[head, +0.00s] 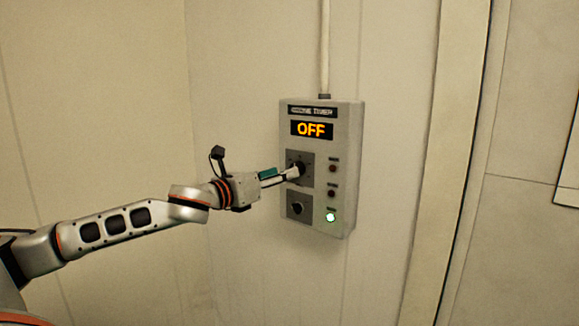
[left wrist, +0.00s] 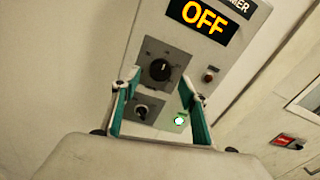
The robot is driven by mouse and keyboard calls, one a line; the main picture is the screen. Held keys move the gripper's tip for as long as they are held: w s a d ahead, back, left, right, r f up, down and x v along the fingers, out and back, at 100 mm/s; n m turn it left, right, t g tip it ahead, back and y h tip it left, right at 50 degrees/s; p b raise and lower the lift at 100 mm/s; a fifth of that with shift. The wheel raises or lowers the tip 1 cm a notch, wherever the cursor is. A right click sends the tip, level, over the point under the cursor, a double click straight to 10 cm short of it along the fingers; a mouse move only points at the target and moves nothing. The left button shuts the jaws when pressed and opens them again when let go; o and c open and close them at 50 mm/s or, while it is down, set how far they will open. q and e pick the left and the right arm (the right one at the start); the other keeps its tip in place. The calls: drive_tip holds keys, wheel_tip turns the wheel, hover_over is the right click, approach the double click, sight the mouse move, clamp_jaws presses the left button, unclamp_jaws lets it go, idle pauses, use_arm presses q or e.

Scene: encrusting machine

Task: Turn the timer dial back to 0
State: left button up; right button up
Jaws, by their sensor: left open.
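The timer box (head: 345,180) is a grey panel on the wall with a lit display (head: 311,129) reading OFF. The timer dial (left wrist: 160,70) is a black round knob on a dark square plate, with a pale mark near its top. In the head view my left gripper (head: 294,174) is at the dial and partly hides it. In the left wrist view its two teal-lined fingers are open, with the dial beyond and between their tips. I cannot tell whether they touch it. My right gripper is in neither view.
A lower switch knob (head: 298,209) sits below the dial. Two unlit reddish lamps and a lit white-green lamp (head: 330,217) line the panel's right side. A conduit (head: 325,50) runs up from the box. A red-labelled box (left wrist: 284,140) shows at right.

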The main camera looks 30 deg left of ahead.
use_arm(q)
drive_tip(key=w, duration=0.2)
drive_tip(key=w+p, duration=0.1)
drive_tip(key=shift+w+d+f, duration=0.1)
drive_tip(key=shift+w+d, duration=0.25)
drive_tip(key=shift+w, duration=0.05)
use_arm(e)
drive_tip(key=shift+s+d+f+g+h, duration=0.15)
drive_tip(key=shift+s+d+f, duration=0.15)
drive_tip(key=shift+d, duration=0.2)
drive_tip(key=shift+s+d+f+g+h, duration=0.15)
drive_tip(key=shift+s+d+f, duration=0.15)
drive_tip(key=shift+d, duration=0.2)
use_arm(q)
drive_tip(key=c, duration=1.1)
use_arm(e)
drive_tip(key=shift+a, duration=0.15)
